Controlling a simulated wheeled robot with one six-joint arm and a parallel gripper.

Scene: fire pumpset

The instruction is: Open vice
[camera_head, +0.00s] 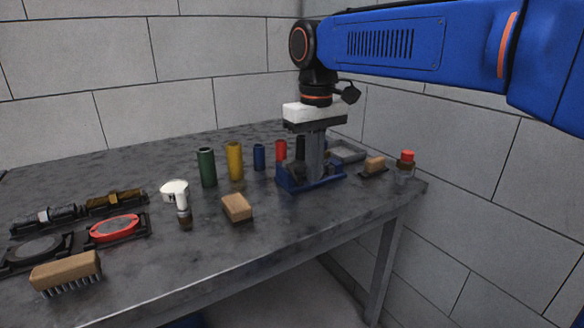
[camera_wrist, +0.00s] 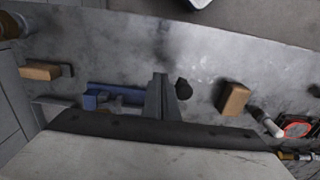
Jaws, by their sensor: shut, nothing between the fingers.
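The blue vice (camera_head: 292,182) stands on the workbench near its right end. In the wrist view its blue body (camera_wrist: 102,90) shows left of the fingers, and a dark round part (camera_wrist: 183,87) shows just to their right. My gripper (camera_head: 315,172) points straight down over the vice, fingers shut and empty. In the wrist view the closed fingertips (camera_wrist: 160,76) are beside the blue body. I cannot tell whether they touch the vice. The fingers and gripper body hide much of the vice, so its jaw opening is not clear.
Green (camera_head: 207,167), yellow (camera_head: 235,160), blue and red cylinders stand left of the vice. A wooden block (camera_head: 237,207) lies in front. Another block (camera_head: 374,165), a red-capped bottle (camera_head: 405,168) and a grey tray (camera_head: 346,152) are at right. Walls close the back and right.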

